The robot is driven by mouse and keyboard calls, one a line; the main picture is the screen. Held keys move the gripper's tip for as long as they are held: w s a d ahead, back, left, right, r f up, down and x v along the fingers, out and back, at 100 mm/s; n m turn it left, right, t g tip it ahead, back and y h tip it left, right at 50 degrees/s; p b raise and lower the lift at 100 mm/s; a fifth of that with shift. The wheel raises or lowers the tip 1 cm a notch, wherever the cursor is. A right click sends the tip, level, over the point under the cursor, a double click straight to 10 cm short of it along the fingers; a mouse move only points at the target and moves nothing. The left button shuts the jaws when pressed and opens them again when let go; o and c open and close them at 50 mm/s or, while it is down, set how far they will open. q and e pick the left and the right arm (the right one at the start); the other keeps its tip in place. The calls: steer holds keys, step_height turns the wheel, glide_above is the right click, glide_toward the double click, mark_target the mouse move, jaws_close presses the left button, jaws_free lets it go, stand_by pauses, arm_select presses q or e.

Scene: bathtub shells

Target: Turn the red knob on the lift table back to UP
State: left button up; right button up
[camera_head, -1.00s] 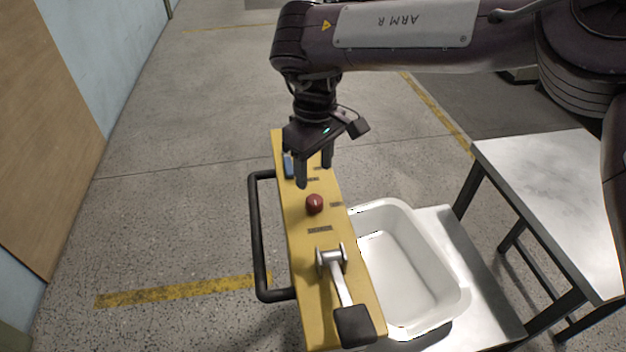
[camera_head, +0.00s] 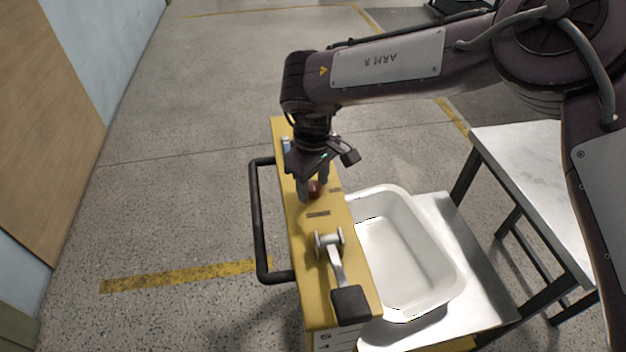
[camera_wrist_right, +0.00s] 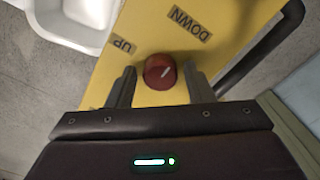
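The red knob (camera_head: 315,188) sits on the yellow top panel (camera_head: 330,270) of the lift table. In the right wrist view the knob (camera_wrist_right: 160,71) has a white pointer line slanting up and to the right, toward the DOWN label (camera_wrist_right: 190,25). The UP label (camera_wrist_right: 122,46) is to the knob's upper left. My right gripper (camera_head: 313,191) is pointed down at the knob. Its open fingers (camera_wrist_right: 158,82) stand on either side of the knob, with gaps visible in the wrist view. My left gripper is not in view.
A lever with a black pad (camera_head: 350,305) is on the near part of the panel. A black handle bar (camera_head: 258,225) runs along its left side. A white tub shell (camera_head: 440,285) lies to the right, and a grey-topped table (camera_head: 530,170) stands beyond it.

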steer(key=c, duration=0.7)
steer(key=shift+c, duration=0.3)
